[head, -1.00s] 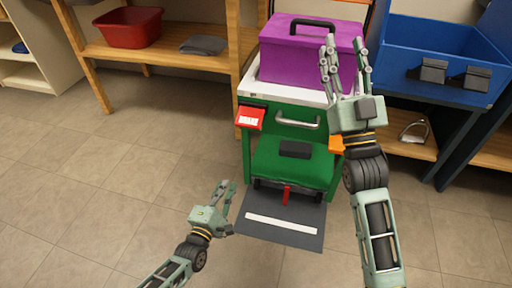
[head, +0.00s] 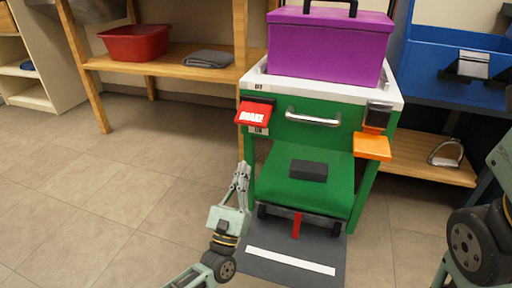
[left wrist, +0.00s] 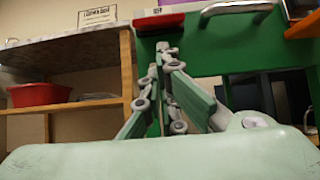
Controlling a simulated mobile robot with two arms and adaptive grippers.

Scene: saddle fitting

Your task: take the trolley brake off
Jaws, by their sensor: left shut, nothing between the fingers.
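The green trolley (head: 281,137) stands ahead with a white top. A red lever marked BRAKE (head: 254,114) sticks out at its upper left front. My left gripper (head: 242,168) is below the brake lever with its fingers pointing up, shut and empty, apart from the lever. In the left wrist view the fingertips (left wrist: 163,50) are just under the red brake lever (left wrist: 158,21). Only part of my right arm shows at the right edge of the head view; its fingers are out of frame.
A purple box (head: 328,45) sits on the trolley. An orange tab (head: 372,146) and a metal handle (head: 313,118) are on its front. A dark mat with a white stripe (head: 291,261) lies before it. A wooden shelf with a red tub (head: 148,43) stands left. The floor at left is clear.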

